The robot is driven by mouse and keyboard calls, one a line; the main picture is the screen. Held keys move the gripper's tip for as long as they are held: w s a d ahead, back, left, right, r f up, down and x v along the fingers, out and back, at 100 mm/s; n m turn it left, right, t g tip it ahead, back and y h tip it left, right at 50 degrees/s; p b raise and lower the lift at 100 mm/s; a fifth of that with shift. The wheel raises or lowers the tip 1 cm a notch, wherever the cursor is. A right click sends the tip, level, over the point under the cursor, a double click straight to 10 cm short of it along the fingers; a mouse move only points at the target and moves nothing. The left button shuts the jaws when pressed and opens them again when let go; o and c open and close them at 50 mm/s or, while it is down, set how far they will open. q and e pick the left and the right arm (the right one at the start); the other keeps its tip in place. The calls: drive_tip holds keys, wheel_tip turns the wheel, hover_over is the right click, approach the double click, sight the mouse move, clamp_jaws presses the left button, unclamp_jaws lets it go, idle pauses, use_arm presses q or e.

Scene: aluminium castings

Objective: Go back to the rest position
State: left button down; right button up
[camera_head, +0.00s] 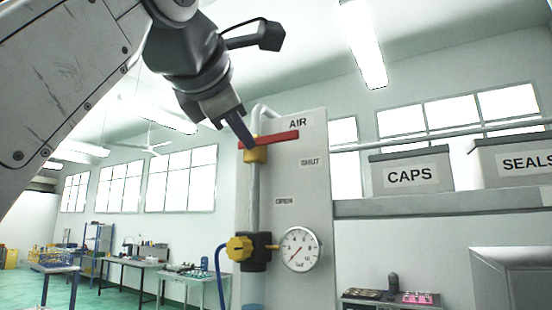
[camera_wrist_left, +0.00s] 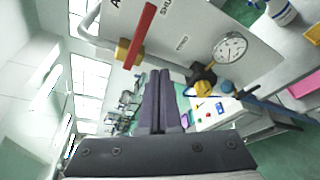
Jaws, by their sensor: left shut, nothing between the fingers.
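My left gripper (camera_head: 246,137) comes in from the upper left in the head view, its fingers pointing down and to the right. In the left wrist view its two fingers (camera_wrist_left: 159,76) are together and hold nothing. In the head view the fingertips overlap the left part of a red lever (camera_head: 280,138) on a yellow valve body (camera_head: 256,155). In the left wrist view the red lever (camera_wrist_left: 140,36) is up and left of the fingertips, with a visible gap. The lever lies nearly level, across the upright pipe. My right gripper is in neither view.
A pale panel (camera_head: 306,229) marked AIR, SHUT and OPEN carries a round gauge (camera_head: 299,249) and a yellow knob (camera_head: 239,248). Bins marked CAPS (camera_head: 410,174) and SEALS (camera_head: 527,161) stand on a shelf at right.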

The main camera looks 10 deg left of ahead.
use_arm(q)
drive_tip(key=shift+s+a+r, duration=0.1)
drive_tip(key=shift+s+a, duration=0.1)
drive_tip(key=shift+s, duration=0.2)
drive_tip(key=w+d+f+m+g+b, duration=0.15)
drive_tip(key=d+f+m+g, duration=0.35)
drive_tip(key=f, duration=0.7)
drive_tip(key=w+d+f+m+h+b, duration=0.15)
drive_tip(key=d+f+m, duration=0.35)
drive_tip(key=f, duration=0.6)
drive_tip(key=w+d+f+m+g+b, duration=0.1)
drive_tip(key=d+f+m+g+b, duration=0.15)
drive_tip(key=f+m, duration=0.7)
drive_tip(key=s+f+m+g+b, duration=0.1)
drive_tip(key=s+f+m+g, duration=0.15)
drive_tip(key=f, duration=0.75)
drive_tip(key=s+f+m+g+b, duration=0.1)
drive_tip(key=s+f, duration=0.2)
drive_tip(key=f, duration=0.8)
drive_tip(key=s+a+f+m+g+y+b, duration=0.1)
drive_tip(key=s+a+f+m+g, duration=0.1)
drive_tip(key=s+f, duration=0.5)
drive_tip(key=s+a+f+m+g+y+b, duration=0.1)
drive_tip(key=s+f+m, duration=0.4)
drive_tip(key=f, duration=0.6)
drive_tip(key=s+a+g, duration=0.1)
drive_tip(key=a, duration=0.1)
drive_tip(key=shift+s+a+f+g, duration=0.35)
drive_tip(key=shift+s+a+g, duration=0.05)
